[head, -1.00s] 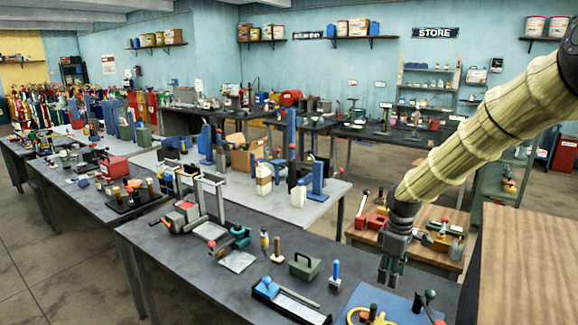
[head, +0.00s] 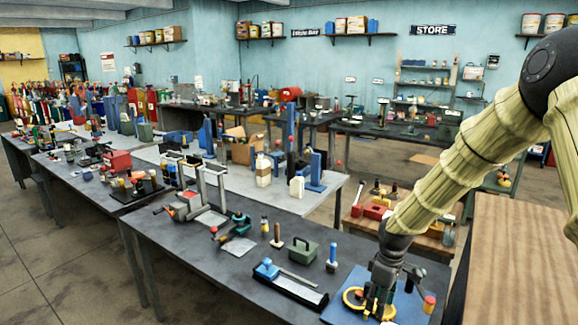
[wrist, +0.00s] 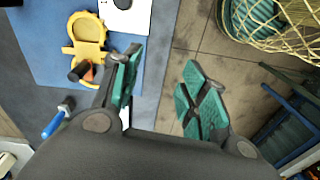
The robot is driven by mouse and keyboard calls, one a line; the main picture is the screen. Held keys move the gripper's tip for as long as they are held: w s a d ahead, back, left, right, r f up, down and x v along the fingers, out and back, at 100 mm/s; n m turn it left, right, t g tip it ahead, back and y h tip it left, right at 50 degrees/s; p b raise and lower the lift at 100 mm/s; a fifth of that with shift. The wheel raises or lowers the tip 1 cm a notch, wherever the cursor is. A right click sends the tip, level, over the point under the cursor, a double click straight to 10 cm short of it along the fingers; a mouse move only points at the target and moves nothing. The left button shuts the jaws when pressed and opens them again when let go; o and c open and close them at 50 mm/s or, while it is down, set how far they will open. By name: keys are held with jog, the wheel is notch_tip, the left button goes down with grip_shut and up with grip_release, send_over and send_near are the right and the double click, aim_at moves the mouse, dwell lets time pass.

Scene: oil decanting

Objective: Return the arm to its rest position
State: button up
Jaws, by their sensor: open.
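My gripper (head: 376,308) shows low at the right of the head view, in front of the blue mat (head: 409,303) near the end of the dark front bench. In the wrist view my gripper (wrist: 160,88) is open, with its teal-padded fingers apart and nothing between them. The left finger shows over the blue mat's edge and the right finger over the floor. A yellow tool (wrist: 88,35) lies on the mat, apart from the fingers. In the head view my gripper partly hides it. My arm comes down from the right, with its elbow in view.
A red-topped cylinder (head: 429,304) stands by the mat's right side. A black tray (head: 290,286), a green box (head: 300,253) and a blue-handled tool (head: 332,255) are on the bench to the left. A wooden surface (head: 510,270) lies at the right.

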jog(key=s+a+f+m+b, duration=0.1)
jog(key=s+a+f+b, duration=0.1)
jog(key=s+f, duration=0.5)
jog(key=s+a+f+m+b, duration=0.15)
jog(key=s+f, duration=0.25)
jog(key=f, duration=0.7)
jog(key=s+f+m+b, duration=0.3)
jog(key=s+f, duration=0.8)
jog(key=s, duration=0.4)
jog(key=s+f+m+b, duration=0.4)
jog(key=s+f, duration=0.7)
jog(key=s, duration=0.5)
jog(key=shift+s+d+f+h+b, duration=0.25)
jog(key=shift+d+b, duration=0.2)
jog(key=shift+b, duration=0.45)
jog(key=shift+m, duration=0.25)
